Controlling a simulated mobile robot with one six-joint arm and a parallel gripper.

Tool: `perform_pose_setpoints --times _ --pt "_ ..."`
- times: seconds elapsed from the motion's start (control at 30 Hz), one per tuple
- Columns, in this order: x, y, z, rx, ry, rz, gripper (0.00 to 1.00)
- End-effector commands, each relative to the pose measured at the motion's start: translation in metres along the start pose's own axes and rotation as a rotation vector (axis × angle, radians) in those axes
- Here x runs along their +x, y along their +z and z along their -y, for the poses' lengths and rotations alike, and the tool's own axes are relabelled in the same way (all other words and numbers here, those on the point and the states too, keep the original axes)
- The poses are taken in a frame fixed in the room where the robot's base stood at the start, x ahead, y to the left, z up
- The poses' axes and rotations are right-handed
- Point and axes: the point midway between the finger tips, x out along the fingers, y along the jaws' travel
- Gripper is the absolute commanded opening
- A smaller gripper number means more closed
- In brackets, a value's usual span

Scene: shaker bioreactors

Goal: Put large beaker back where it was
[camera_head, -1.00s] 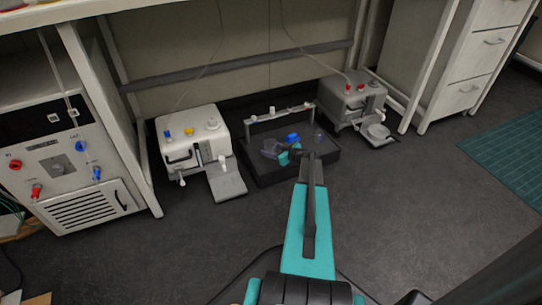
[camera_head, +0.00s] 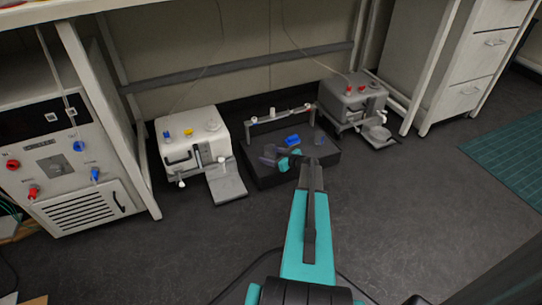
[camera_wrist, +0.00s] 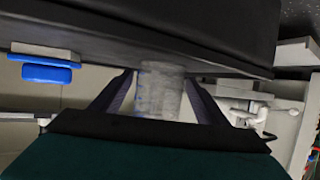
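The large beaker (camera_wrist: 158,95), clear with faint markings, is between the two fingers of my gripper (camera_wrist: 160,82) in the wrist view. The fingertips lie close against both its sides, and it looks gripped. In the head view my gripper (camera_head: 275,155) is over the front left part of the black shaker platform (camera_head: 265,178). The beaker is hard to make out there. In the wrist view it overlaps the dark platform edge (camera_wrist: 225,62); I cannot tell whether it touches the platform.
A blue object (camera_head: 293,140) and a small clear vessel (camera_head: 318,137) are on the platform. A white unit (camera_head: 190,145) is left and a grey unit (camera_head: 352,98) right. Floor (camera_head: 410,210) in front is clear.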

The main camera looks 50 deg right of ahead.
Motion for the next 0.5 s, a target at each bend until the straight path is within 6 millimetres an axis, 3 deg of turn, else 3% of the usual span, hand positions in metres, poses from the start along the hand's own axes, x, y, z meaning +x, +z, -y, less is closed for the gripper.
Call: perform_pose_setpoints --times 0.5 --pt "-0.0048 -0.0042 0.0 0.0 0.001 -0.001 0.67"
